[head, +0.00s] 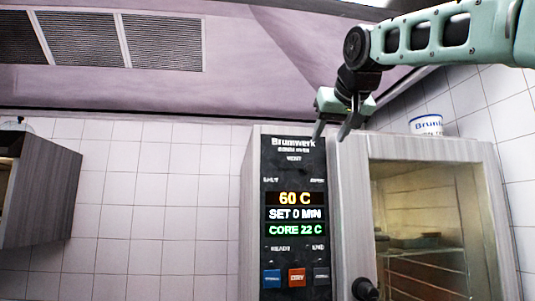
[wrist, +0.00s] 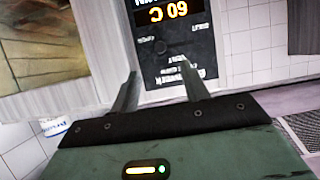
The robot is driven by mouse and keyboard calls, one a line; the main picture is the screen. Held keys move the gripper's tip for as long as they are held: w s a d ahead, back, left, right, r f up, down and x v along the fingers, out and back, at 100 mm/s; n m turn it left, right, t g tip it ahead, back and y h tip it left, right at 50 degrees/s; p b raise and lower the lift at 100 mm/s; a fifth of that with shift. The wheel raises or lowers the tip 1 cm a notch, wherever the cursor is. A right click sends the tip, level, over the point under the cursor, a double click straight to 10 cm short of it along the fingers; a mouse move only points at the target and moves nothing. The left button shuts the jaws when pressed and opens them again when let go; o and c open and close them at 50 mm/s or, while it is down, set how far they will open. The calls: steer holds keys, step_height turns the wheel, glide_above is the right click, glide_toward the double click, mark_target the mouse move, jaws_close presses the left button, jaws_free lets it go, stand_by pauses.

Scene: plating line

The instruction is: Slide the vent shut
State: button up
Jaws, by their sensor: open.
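The oven's black control panel (head: 293,220) shows under a small line that seems to read VENT, with small labels at left and right below it. No vent slider stands out clearly there. In the wrist view the panel (wrist: 173,65) appears upside down, and a small dark knob (wrist: 160,46), perhaps the vent slider, sits between the display and the brand name. My gripper (head: 331,132) is at the panel's top right in the head view, fingers pointing down. In the wrist view my gripper (wrist: 160,78) is open and empty, its fingers apart below the knob. Contact is not visible.
The oven door (head: 420,220) has a window and a dark round handle (head: 364,289) beside the panel. A white labelled container (head: 426,125) stands on the oven top. A grey cabinet (head: 40,195) hangs at far left. Tiled wall between is clear.

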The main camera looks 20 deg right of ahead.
steer(key=r, duration=0.2)
steer(key=p, duration=0.5)
glide_toward(309, 167)
steer(key=x, duration=0.9)
steer(key=shift+d, duration=0.1)
jaws_close()
